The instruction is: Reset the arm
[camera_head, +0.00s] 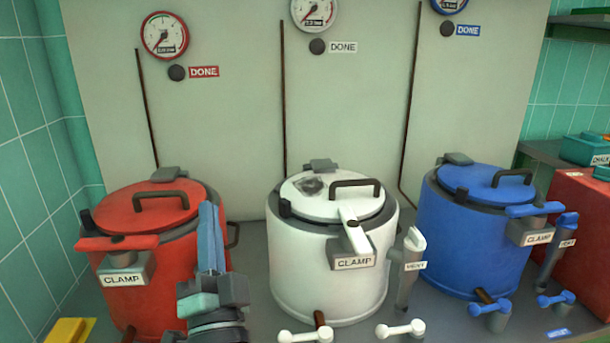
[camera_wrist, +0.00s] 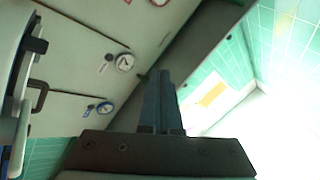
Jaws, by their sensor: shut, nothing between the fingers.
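My gripper (camera_head: 209,212) points upward in the head view, in front of the right side of the red kettle (camera_head: 190,250), hiding part of it. Its two fingers are shut together and empty. In the wrist view the shut fingers (camera_wrist: 160,75) stand in the middle with nothing between them. The white kettle (camera_head: 320,270) stands right of my gripper, apart from it. Its clamp lever (camera_head: 352,230) lies toward the lid. The blue kettle (camera_head: 470,245) stands further right. The red clamp lever (camera_head: 115,243) and blue clamp lever (camera_head: 534,210) lie sideways.
A wall panel (camera_head: 235,120) behind bears gauges, pipes and DONE buttons. White vent handle (camera_head: 413,240) and several taps stick out at the front. A yellow object (camera_head: 70,330) lies front left. A red box (camera_head: 580,215) and shelf (camera_head: 540,150) stand right. Open air surrounds the fingertips.

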